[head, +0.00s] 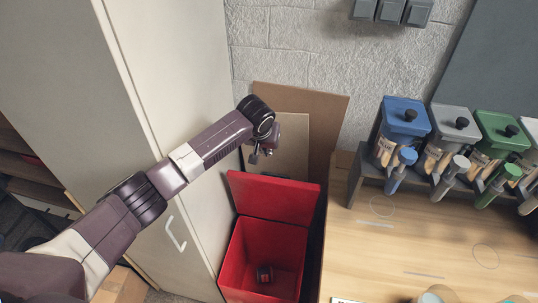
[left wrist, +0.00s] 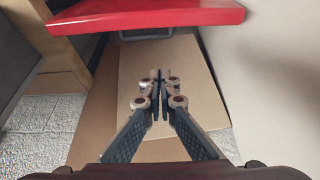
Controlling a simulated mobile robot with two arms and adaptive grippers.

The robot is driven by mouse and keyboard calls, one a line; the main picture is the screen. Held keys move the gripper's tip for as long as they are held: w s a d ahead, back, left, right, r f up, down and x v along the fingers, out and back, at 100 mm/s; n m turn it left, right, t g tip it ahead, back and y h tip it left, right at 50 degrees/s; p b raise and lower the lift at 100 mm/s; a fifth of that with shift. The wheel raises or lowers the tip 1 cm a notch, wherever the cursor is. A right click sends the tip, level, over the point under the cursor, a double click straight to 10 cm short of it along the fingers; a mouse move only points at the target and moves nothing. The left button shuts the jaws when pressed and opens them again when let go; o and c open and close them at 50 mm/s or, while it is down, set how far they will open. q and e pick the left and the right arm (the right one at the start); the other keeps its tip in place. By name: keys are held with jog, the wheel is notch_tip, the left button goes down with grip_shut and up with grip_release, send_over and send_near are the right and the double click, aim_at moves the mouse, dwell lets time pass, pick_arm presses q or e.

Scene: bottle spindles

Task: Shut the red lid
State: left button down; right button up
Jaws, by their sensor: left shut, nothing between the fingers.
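The red lid (head: 272,196) stands raised at the back of the open red bin (head: 235,262). Inside the bin lies a small dark red object (head: 264,274). My left gripper (head: 259,154) is above and behind the raised lid, close to the cardboard; whether it touches the lid cannot be told. In the left wrist view my left gripper (left wrist: 160,85) is shut and empty, and the red lid (left wrist: 150,16) spans the top of the picture as a broad red panel. My right gripper is not in view.
Cardboard sheets (head: 326,112) lean on the wall behind the bin. A pale cabinet (head: 175,90) stands left, a wooden table (head: 425,245) right. On the table a rack (head: 355,180) holds blue, grey and green containers. The space over the bin opening is clear.

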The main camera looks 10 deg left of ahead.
pick_arm(q)
jog(key=b+x, duration=0.2)
jog(key=x, duration=0.1)
jog(key=b+x, duration=0.6)
jog(key=shift+s+f, duration=0.15)
jog(key=shift+s, duration=0.2)
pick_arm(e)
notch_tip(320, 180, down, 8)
pick_arm(q)
jog(key=shift+s+p, duration=0.5)
jog(key=shift+p, duration=0.55)
jog(key=s+p, duration=0.1)
jog(key=s, duration=0.1)
jog(key=shift+s+p, duration=0.25)
jog(key=shift+p, duration=0.05)
jog(key=shift+s, duration=0.25)
jog(key=shift+f, duration=0.1)
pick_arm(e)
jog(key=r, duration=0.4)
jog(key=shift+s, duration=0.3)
pick_arm(q)
jog(key=shift+w, duration=0.1)
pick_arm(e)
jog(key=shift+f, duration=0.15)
